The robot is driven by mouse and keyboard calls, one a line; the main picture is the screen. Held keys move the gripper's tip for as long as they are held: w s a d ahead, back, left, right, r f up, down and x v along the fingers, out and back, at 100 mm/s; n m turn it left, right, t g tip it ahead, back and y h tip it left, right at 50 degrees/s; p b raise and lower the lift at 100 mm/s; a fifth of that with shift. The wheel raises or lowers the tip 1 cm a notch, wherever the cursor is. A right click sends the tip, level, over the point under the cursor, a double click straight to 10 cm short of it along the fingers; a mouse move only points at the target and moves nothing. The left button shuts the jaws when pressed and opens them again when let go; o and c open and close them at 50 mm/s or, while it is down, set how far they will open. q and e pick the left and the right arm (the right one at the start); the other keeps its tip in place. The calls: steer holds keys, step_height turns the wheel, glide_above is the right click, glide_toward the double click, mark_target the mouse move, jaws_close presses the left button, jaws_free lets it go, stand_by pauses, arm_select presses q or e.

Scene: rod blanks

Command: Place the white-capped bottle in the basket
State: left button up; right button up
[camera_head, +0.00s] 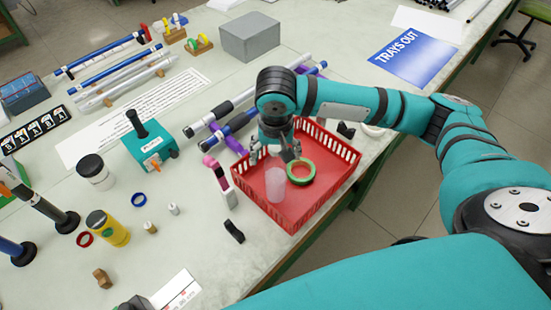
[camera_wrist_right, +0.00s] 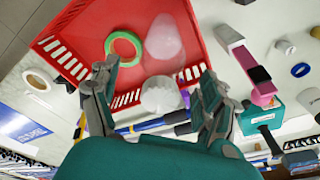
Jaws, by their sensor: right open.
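The red basket (camera_head: 322,199) stands near the table's edge in the head view; its slotted wall also shows in the wrist view (camera_wrist_right: 62,58). My right gripper (camera_head: 281,148) is over the basket's far side, its fingers spread apart. In the wrist view, a white ribbed round thing (camera_wrist_right: 160,95), which looks like a bottle cap, shows between the open fingers near the basket wall. I cannot tell whether it touches them; any bottle body below it is hidden. A translucent whitish container (camera_head: 275,185) is inside the basket. My left gripper is not in view.
A green tape ring (camera_head: 301,172) lies in the basket beside the translucent container. A teal box (camera_head: 150,152), a black-lidded jar (camera_head: 95,171) and a yellow container (camera_head: 108,228) stand farther left. Rods lie behind the basket.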

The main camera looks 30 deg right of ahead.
steer(key=r, duration=0.5)
steer(key=s+r, duration=0.1)
steer(key=r, duration=0.2)
steer(key=shift+a+r+b, duration=0.15)
steer(key=shift+a+b, duration=0.15)
steer(key=shift+s, duration=0.1)
